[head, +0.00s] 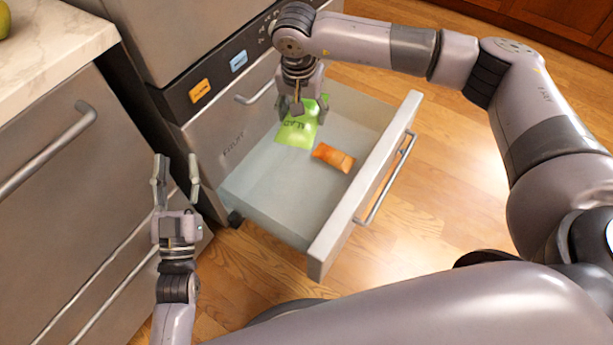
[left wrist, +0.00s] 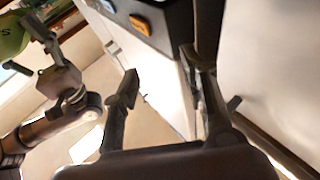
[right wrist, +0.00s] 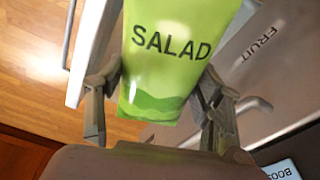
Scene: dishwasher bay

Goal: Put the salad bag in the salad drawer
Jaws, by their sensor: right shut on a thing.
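The green salad bag (head: 297,131), printed SALAD, hangs between the fingers of my right gripper (head: 302,104), which is shut on it. The bag is over the rear part of an open drawer (head: 250,200); I cannot tell whether it touches the drawer floor. In the right wrist view the bag (right wrist: 165,60) fills the space between the fingers. The front label of the open drawer is not visible. My left gripper (head: 176,168) is open and empty, left of the drawer and in front of the appliance.
An orange packet (head: 333,157) lies in the open drawer. A shut steel front marked FRUIT (right wrist: 265,45) with a handle is beside the bag. A pale worktop (head: 60,35) with a green fruit (head: 4,20) is at upper left. Wooden floor is clear right of the drawer.

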